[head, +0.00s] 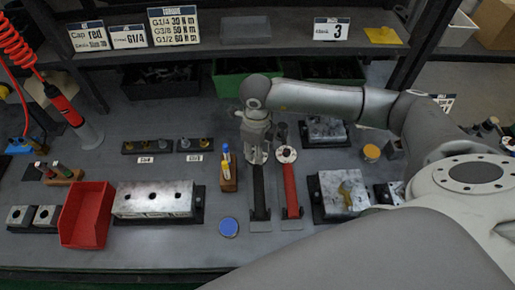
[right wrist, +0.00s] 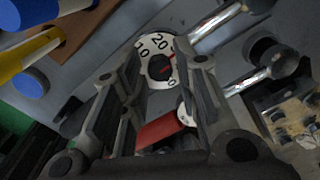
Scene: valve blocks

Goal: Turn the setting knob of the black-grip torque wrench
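The black-grip torque wrench (head: 260,190) lies on the grey bench in the head view, its grip toward the front edge. Its round white dial (right wrist: 146,44) with numbers and a dark setting knob (right wrist: 160,67) shows in the right wrist view. My right gripper (head: 258,148) is above the dial end and partly covers it in the head view. In the right wrist view its two fingers (right wrist: 158,74) are apart, with the knob showing between them; contact cannot be told. The red-grip wrench (head: 291,190) lies just to the right. My left gripper is out of view.
A pen holder (head: 229,184) stands close left of the wrenches, and a blue disc (head: 228,227) lies in front of it. A valve block (head: 153,198) and a red bin (head: 87,215) are farther left. Another block (head: 341,192) is right. A torque sign (head: 174,26) stands on the shelf.

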